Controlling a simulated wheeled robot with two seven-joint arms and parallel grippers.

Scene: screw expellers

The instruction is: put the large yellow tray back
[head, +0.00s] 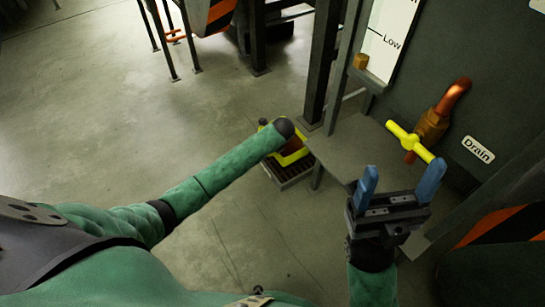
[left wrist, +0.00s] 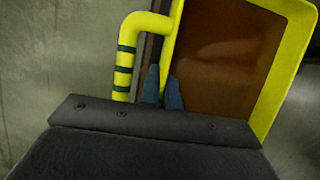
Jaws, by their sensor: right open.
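The large yellow tray (head: 294,158) is low by the machine's foot in the head view, partly hidden behind my left arm's end. In the left wrist view its yellow rim (left wrist: 289,75) surrounds a brown inside, and a yellow handle with dark green bands (left wrist: 124,60) is at its left. My left gripper (left wrist: 163,82) has its blue fingers close together, one on each side of the tray's near wall; they look shut on it. My right gripper (head: 401,170) is open and empty in front of the machine, below the yellow drain valve.
A dark slatted base (head: 290,177) is under the tray. The yellow drain valve (head: 410,141) and copper pipe (head: 453,97) stick out above a grey ledge (head: 350,145). Dark posts (head: 321,60) stand behind the tray.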

